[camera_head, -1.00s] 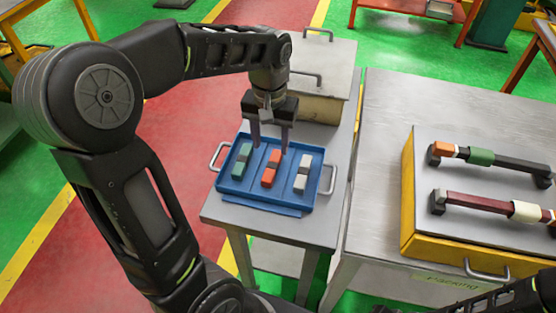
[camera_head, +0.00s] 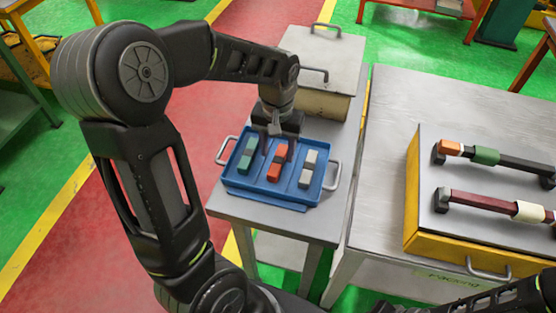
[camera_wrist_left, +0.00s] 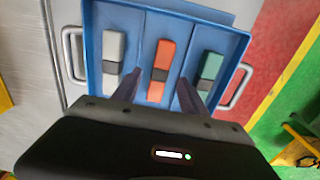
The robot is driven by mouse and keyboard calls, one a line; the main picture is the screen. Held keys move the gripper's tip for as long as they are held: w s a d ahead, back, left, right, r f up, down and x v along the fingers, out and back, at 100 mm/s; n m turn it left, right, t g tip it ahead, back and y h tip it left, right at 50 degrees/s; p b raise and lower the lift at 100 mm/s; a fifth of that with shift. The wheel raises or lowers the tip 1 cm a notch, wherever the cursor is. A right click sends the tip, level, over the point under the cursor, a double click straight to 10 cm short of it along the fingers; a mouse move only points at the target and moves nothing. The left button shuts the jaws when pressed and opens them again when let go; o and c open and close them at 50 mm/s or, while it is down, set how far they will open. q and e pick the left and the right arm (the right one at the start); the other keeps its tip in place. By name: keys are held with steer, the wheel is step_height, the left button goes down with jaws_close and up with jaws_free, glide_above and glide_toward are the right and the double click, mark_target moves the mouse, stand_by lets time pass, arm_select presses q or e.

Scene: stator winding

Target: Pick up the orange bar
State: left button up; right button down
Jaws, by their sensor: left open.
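The orange bar (camera_head: 274,171) lies in the middle compartment of the blue tray (camera_head: 283,197), with a dark grey band around its middle. In the left wrist view the orange bar (camera_wrist_left: 164,56) lies between the fingers of my left gripper (camera_wrist_left: 158,88), which are apart on either side of it. In the head view my left gripper (camera_head: 278,155) points down over the tray, open and empty, and hides part of the bar's far end. Whether the fingers touch the tray floor is not clear. My right gripper does not show clearly.
A green bar (camera_head: 245,161) lies in the left compartment and a white bar (camera_head: 306,176) in the right one. The tray has handles at both sides. A beige box (camera_head: 318,103) stands behind it. A yellow-sided fixture (camera_head: 446,237) with two handle-like bars stands at right.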

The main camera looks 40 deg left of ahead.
mark_target(278, 163)
arm_select(q)
steer(key=shift+f, duration=1.4)
jaws_close()
